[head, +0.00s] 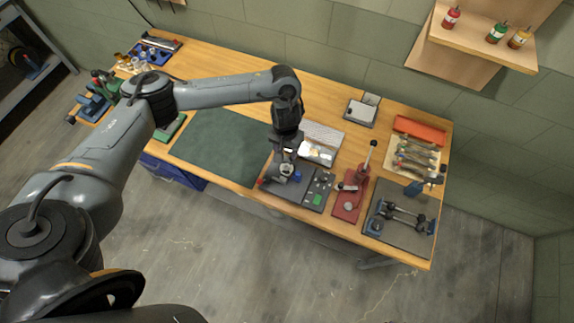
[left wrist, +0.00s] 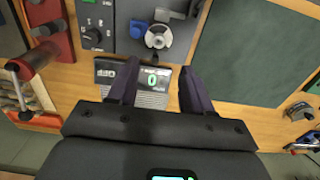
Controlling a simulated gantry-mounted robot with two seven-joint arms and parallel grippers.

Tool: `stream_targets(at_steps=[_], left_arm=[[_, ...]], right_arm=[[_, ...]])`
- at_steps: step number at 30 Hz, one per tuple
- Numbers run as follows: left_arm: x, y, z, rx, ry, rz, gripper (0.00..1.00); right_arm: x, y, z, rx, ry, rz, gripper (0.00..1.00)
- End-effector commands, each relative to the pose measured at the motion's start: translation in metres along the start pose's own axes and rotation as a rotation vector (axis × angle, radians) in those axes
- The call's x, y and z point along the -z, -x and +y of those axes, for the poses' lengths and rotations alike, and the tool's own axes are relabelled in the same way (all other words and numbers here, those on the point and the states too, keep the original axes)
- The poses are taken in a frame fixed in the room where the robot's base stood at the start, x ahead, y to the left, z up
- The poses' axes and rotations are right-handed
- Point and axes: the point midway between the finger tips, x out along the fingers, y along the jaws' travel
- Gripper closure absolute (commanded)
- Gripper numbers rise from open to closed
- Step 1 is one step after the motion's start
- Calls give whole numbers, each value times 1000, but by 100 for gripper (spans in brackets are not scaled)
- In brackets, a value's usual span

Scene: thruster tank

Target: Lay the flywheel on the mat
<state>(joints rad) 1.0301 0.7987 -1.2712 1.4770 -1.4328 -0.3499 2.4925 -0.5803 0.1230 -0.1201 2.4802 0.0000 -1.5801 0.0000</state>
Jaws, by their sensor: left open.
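The dark green mat (head: 222,146) lies flat and bare in the middle of the bench; it also shows at the upper right of the left wrist view (left wrist: 262,50). A small round metal part (left wrist: 157,37), which looks like the flywheel, sits on a grey machine (left wrist: 128,42) beside a blue knob. In the head view that machine (head: 293,187) stands at the bench's front edge, right of the mat. My left gripper (head: 285,160) is over the machine's back side. In the left wrist view its fingers (left wrist: 160,70) are apart with nothing held, and the round part is beyond their tips.
Small tools and blue stands crowd the bench's left end.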

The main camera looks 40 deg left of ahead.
Motion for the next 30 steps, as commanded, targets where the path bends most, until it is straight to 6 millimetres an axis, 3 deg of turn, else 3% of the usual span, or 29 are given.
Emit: stream_targets(at_steps=[9,17,30], left_arm=[[3,-37,2,-3,-1,5,50],[3,-52,2,-2,-2,6,50],[4,-98,1,-2,-2,5,50]], right_arm=[[0,0,-1,3,-4,0,100],[0,1,-1,4,-5,0,100],[2,4,-1,3,-4,0,100]])
